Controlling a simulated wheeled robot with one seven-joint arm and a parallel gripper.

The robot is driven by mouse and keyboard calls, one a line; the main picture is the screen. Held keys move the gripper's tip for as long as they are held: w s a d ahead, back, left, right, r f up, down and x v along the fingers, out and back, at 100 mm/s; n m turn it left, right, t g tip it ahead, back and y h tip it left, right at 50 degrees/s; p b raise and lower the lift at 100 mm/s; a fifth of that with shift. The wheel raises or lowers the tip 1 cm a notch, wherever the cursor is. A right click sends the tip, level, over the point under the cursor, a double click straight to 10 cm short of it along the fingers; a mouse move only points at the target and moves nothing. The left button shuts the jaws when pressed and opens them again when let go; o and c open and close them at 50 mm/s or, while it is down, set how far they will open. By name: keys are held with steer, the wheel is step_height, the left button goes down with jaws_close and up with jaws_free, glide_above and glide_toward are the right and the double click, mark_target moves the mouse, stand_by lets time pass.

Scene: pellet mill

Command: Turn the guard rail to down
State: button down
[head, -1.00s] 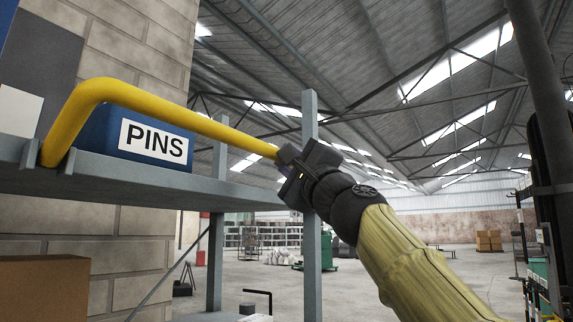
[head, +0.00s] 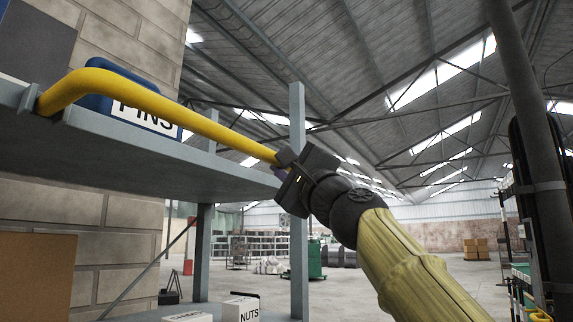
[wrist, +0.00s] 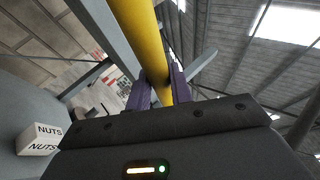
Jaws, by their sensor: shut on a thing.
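The guard rail is a yellow bent bar (head: 175,112) along the front of a grey shelf (head: 120,150). Its left end meets a bracket at the shelf edge. My gripper (head: 281,168) is shut on the rail near its right end, which the gripper hides in the head view. In the wrist view the yellow rail (wrist: 140,38) passes between the two purple fingers of my gripper (wrist: 157,90).
A blue bin labelled PINS (head: 148,112) stands on the shelf behind the rail. A box labelled NUTS (head: 241,309) is on a lower level. A grey post (head: 298,200) stands just behind my gripper. Open hall floor lies to the right.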

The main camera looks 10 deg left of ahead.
steer(key=shift+w+a+f, duration=0.1)
steer(key=shift+a+f, duration=0.1)
steer(key=shift+f, duration=0.15)
steer(key=c, duration=1.6)
jaws_free()
steer(key=o, duration=0.3)
steer(key=shift+w+a, duration=0.15)
steer(key=shift+a, duration=0.2)
steer(key=shift+o, duration=0.2)
steer(key=shift+d, duration=0.2)
steer(key=b+v, duration=1.3)
steer(key=v, duration=0.4)
steer(key=shift+s+d, duration=0.25)
steer(key=shift+w+f, duration=0.1)
